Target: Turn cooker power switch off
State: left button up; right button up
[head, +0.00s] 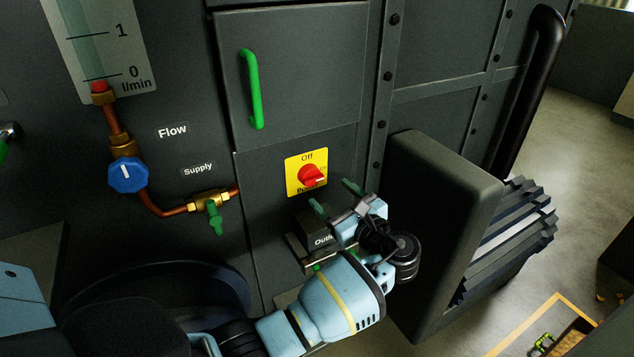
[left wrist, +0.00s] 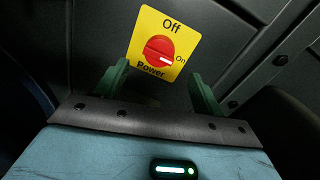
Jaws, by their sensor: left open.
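The cooker power switch is a red rotary knob (head: 311,176) on a yellow plate (head: 293,180) marked Off at the top, On at the right and Power below. In the left wrist view the red knob (left wrist: 158,50) has a white mark pointing toward On. My left gripper (head: 334,196) is just below and in front of the plate in the head view. Its two green fingers are apart with nothing between them, and in the left wrist view they stand below the knob on either side. My right gripper is not in view.
A panel door with a green handle (head: 252,90) is above the switch. An outlet box (head: 318,236) is below it, partly hidden by my gripper. A large dark housing (head: 452,190) stands to the right. A blue valve knob (head: 128,174) and copper pipes are at the left.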

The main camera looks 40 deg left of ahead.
aim_at(316, 180)
pick_arm(q)
jog(key=b+x, duration=0.1)
jog(key=x, duration=0.6)
jog(key=shift+a+f, duration=0.1)
jog(key=shift+a, duration=0.1)
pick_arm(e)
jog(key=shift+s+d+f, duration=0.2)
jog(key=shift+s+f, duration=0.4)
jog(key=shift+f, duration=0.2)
pick_arm(q)
jog(key=shift+c, duration=0.3)
jog(key=c, duration=0.9)
jog(key=shift+o, duration=0.2)
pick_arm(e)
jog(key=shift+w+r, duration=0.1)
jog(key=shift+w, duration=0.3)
